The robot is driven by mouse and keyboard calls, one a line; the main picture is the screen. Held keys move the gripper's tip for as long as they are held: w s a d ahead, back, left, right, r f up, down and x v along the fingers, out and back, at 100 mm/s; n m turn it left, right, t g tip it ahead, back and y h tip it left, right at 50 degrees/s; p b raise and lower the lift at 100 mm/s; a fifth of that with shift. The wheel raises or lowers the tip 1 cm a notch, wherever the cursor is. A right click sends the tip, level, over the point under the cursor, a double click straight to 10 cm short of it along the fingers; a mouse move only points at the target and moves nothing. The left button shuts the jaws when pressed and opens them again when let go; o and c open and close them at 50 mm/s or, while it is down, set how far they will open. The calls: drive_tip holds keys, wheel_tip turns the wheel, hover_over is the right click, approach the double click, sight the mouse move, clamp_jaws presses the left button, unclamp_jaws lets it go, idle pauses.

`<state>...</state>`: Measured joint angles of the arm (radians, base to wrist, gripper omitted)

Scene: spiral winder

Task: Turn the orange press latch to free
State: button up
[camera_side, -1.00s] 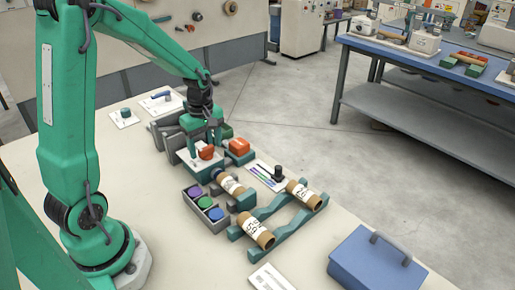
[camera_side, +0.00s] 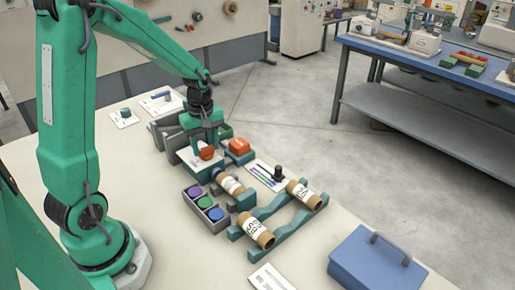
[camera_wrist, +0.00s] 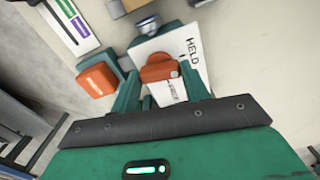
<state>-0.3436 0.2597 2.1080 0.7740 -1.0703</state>
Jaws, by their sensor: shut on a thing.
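The orange press latch (camera_wrist: 158,72) lies on a white plate (camera_wrist: 202,62) marked HELD, with a second label partly hidden by my gripper. The latch lies crosswise between the fingertips of my gripper (camera_wrist: 160,88), which is shut on it. In the side view, the orange latch (camera_side: 207,153) shows on the press top, with my gripper (camera_side: 207,142) pointing straight down at it. The exact finger contact is partly hidden there.
A separate orange block (camera_side: 239,146) stands just right of the latch; it also shows in the wrist view (camera_wrist: 97,80). A box of coloured caps (camera_side: 205,208), a rack with cardboard tubes (camera_side: 283,238) and a blue case (camera_side: 376,262) stand nearer the camera.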

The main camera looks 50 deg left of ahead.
drive_tip(key=m, duration=1.2)
drive_tip(key=shift+m, duration=2.1)
drive_tip(key=o, duration=1)
drive_tip(key=shift+r, duration=0.1)
